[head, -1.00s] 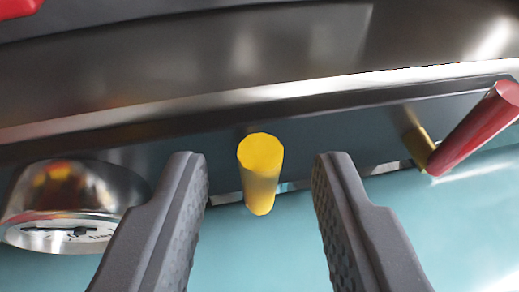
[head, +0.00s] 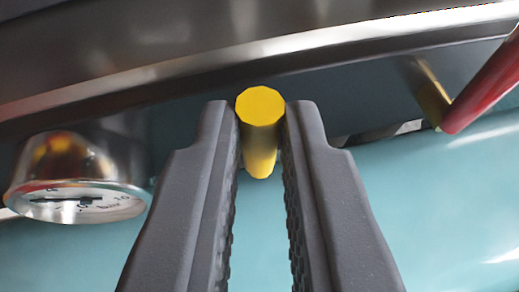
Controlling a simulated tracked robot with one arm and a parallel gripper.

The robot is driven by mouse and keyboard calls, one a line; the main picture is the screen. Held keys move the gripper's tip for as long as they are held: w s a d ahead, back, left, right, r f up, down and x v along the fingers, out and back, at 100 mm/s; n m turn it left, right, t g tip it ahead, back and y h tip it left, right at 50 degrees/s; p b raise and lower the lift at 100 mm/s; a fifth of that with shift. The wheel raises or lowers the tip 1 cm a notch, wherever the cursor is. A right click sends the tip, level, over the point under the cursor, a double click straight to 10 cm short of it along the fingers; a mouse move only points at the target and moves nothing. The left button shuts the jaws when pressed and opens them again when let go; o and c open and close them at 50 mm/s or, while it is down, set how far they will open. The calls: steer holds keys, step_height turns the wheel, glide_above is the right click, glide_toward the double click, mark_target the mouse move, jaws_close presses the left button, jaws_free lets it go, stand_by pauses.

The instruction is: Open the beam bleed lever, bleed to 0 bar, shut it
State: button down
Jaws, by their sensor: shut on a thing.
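A yellow round-ended lever (head: 260,108) sticks out toward me below the metal beam (head: 200,75), in the middle of the head view. My gripper (head: 262,130) is shut on this yellow lever, one finger on each side near its end. A pressure gauge (head: 80,203) with a chrome housing hangs at the left; its dark needle points to the left side of the dial, but the exact reading is too small to tell. The lever's far end is hidden behind its own front and my fingers.
A red handle (head: 487,85) on a yellow stem (head: 428,95) sits at the right, clear of my right finger. A smooth light-blue surface (head: 440,210) lies below and behind. The beam runs close above my fingertips.

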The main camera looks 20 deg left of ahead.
steer(key=d+m+y, duration=0.1)
steer(key=m+g+y, duration=0.1)
steer(key=m, duration=0.1)
steer(key=shift+w+d+f, duration=0.15)
steer(key=shift+w+d, duration=0.2)
steer(key=shift+d, duration=0.05)
steer(key=shift+w+d+f+m+y, duration=0.1)
steer(key=shift+d+f+m+y, duration=0.2)
steer(key=shift+m+y, duration=0.3)
steer(key=shift+w+d+f+m+y, duration=0.1)
steer(key=shift+d+f+m+y, duration=0.15)
steer(key=shift+m+y, duration=0.3)
steer(key=shift+d+f+m+g+y+p, duration=0.15)
steer(key=shift+d+f+m+y, duration=0.05)
steer(key=shift+m+y, duration=0.4)
steer(key=shift+d+f+m+g+y+p, duration=0.2)
steer(key=shift+m+y, duration=0.15)
steer(key=shift+m, duration=0.3)
steer(key=shift+w+d+f+m+y, duration=0.1)
steer(key=shift+f+m+y, duration=0.25)
steer(key=shift+m, duration=0.25)
steer(key=shift+d+f+m+y, duration=0.1)
steer(key=shift+f+m+y, duration=0.25)
steer(key=shift+m, duration=0.25)
steer(key=c, duration=1.5)
jaws_free()
steer(key=shift+d, duration=0.1)
steer(key=shift+o, duration=0.2)
